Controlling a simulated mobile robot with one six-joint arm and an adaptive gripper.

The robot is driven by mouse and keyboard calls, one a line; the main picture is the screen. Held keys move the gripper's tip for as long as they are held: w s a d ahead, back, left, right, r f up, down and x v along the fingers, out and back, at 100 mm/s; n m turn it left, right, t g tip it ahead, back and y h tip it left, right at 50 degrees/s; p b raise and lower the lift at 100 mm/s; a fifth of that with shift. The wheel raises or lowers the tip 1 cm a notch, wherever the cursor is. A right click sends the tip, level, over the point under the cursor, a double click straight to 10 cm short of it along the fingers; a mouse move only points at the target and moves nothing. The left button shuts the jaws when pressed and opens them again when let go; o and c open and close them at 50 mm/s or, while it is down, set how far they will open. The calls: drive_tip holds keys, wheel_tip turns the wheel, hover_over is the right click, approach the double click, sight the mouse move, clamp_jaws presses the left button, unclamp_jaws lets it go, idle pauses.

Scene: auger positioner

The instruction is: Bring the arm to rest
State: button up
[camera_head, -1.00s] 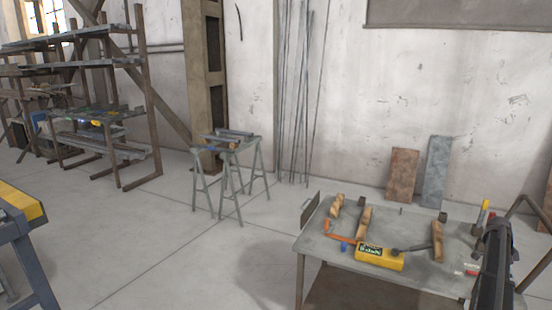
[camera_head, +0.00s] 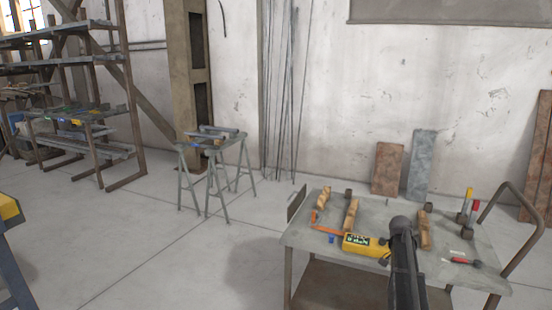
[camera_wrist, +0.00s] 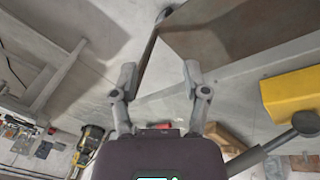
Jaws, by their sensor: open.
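My gripper (camera_wrist: 160,73) shows in the wrist view with its two grey fingers spread apart and nothing between them. Beyond the fingers lie pale floor and a brown-grey panel. In the head view a dark part of my arm rises from the bottom edge in front of the work cart (camera_head: 470,275). It hides part of the cart top. My fingers cannot be made out in the head view.
A sawhorse stand (camera_head: 217,140) and shelf rack (camera_head: 90,60) stand left. Floor between is clear.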

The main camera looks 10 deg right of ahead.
drive_tip(key=s+a+f+n+t+y+b, duration=0.15)
drive_tip(key=s+a+n, duration=0.35)
drive_tip(key=a, duration=0.9)
drive_tip(key=s+a+f+n+b, duration=0.25)
drive_tip(key=s+a+n, duration=0.2)
drive_tip(key=a, duration=0.85)
drive_tip(key=s+a+f+n+y+b, duration=0.1)
drive_tip(key=s+a+f+n+b, duration=0.3)
drive_tip(key=a, duration=1)
wheel_tip(320, 180, up, 19)
drive_tip(key=n+p, duration=0.1)
drive_tip(key=p, duration=1.9)
drive_tip(key=shift+s+d, duration=0.15)
drive_tip(key=shift+s, duration=0.15)
